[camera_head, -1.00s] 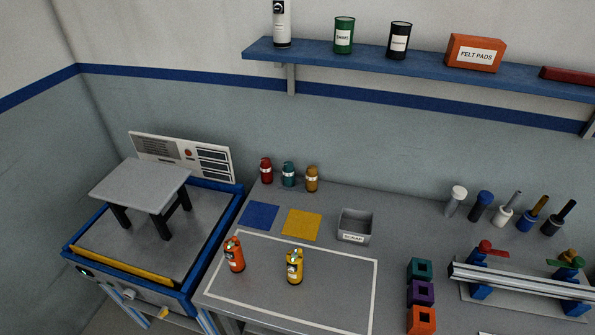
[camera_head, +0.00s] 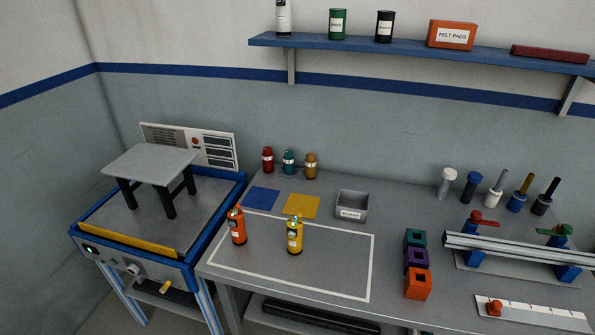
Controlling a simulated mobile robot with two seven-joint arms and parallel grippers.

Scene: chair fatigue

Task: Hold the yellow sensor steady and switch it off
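The yellow sensor (camera_head: 295,236) stands upright on the grey workbench, inside a white outlined rectangle. It has a dark label on its front and a small bluish-green spot on top. An orange sensor of similar shape (camera_head: 237,226) stands upright to its left, apart from it. Neither of my grippers is in view, and nothing touches the yellow sensor. Its switch is too small to make out.
A blue pad (camera_head: 262,198), a yellow pad (camera_head: 301,206) and a grey bin (camera_head: 351,206) lie behind the sensors. Coloured blocks (camera_head: 417,284) and a rail fixture (camera_head: 510,246) are to the right. A test machine (camera_head: 95,225) bearing a stool (camera_head: 150,163) stands left.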

